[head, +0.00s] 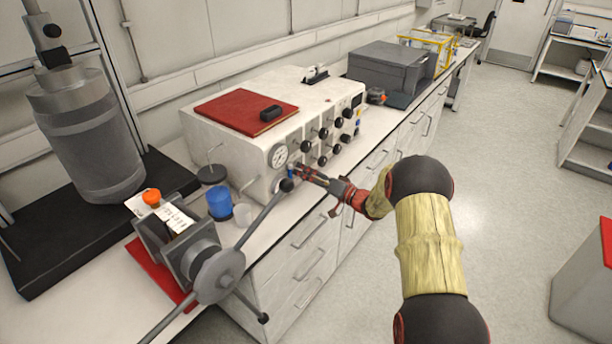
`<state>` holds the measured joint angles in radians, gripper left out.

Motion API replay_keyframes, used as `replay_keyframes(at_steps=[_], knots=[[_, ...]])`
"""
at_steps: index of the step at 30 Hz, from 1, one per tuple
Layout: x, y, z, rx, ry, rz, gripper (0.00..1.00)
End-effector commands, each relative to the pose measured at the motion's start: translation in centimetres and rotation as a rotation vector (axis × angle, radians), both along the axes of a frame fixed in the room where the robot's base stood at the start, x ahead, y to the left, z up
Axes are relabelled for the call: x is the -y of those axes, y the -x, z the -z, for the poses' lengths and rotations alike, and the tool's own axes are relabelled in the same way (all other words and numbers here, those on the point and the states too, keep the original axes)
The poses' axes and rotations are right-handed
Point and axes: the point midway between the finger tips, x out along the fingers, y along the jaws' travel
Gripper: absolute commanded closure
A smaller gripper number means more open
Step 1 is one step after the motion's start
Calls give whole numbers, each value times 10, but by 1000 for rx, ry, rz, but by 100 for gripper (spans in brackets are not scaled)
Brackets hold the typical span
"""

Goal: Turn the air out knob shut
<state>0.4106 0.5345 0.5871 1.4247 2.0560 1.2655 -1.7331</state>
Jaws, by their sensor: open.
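A white control unit (230,150) stands on the bench, with a round gauge (278,155) and several black knobs (323,133) on its front panel. The labels are too small to read, so I cannot tell which knob is the air out knob. My gripper (299,173) is at the lower left of this panel, below and right of the gauge. Its jaws are open, with a small blue part (291,171) close to the tips. I cannot tell whether they touch anything. My gripper hides part of the lower panel.
A clamp-like device with a long-armed handwheel (219,277) stands at the front left; one arm reaches up near my gripper. A blue-capped jar (220,203) is beside the unit. A grey box (390,72) stands farther along the bench.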

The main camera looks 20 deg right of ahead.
Motion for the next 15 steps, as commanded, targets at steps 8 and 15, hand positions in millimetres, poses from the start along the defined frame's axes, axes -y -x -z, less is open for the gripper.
replay_keyframes(at_steps=[8, 15], knots=[[0, 0, 0, -1, 0, -1, 59], [0, 0, 0, -1, 0, -1, 73]])
